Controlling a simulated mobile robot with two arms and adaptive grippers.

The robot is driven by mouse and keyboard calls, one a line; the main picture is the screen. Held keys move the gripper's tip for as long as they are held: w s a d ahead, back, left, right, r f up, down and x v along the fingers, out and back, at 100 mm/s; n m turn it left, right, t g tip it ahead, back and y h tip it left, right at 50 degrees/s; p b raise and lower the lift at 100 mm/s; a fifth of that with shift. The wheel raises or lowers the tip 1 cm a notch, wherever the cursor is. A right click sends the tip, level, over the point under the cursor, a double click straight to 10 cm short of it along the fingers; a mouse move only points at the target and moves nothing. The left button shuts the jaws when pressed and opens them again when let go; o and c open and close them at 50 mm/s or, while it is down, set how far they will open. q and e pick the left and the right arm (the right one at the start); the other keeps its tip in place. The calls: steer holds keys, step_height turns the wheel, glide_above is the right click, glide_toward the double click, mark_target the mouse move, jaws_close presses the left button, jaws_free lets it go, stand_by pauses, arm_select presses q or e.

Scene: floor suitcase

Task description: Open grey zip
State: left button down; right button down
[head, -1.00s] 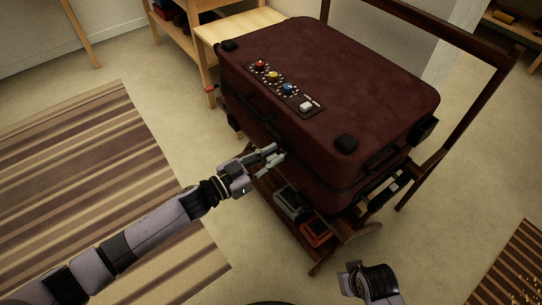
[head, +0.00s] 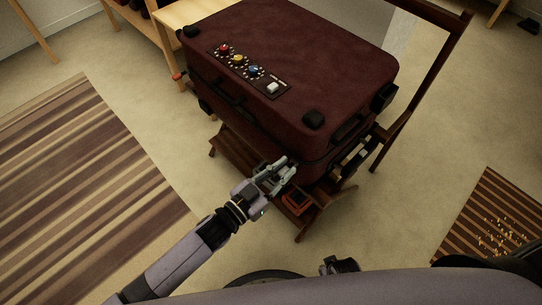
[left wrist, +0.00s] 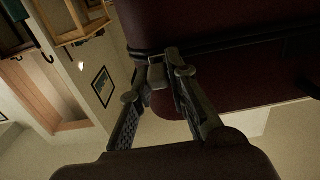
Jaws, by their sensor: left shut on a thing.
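The dark red suitcase (head: 300,60) lies flat on a wooden stand, with a control panel of coloured knobs (head: 248,72) on its lid. My left gripper (head: 283,172) is at the suitcase's side, low near the front corner. In the left wrist view its fingers (left wrist: 160,76) close around a small grey piece, the grey zip (left wrist: 157,75), at the dark seam. In the head view the zip is hidden by the fingers. My right gripper (head: 340,265) shows only in part at the bottom, behind my own arm, apart from the suitcase.
A striped rug (head: 80,180) lies at left, another (head: 495,220) at right. Carpet between is bare.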

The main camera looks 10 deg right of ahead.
arm_select(q)
steer(key=shift+s+d+f, duration=0.1)
steer(key=shift+s+d, duration=0.1)
steer(key=shift+s, duration=0.05)
steer(key=c, duration=1.5)
jaws_free()
steer(key=shift+c, duration=0.2)
steer(key=shift+a, duration=0.15)
steer(key=shift+s+a, duration=0.2)
steer(key=shift+a, duration=0.1)
steer(key=v, duration=1.1)
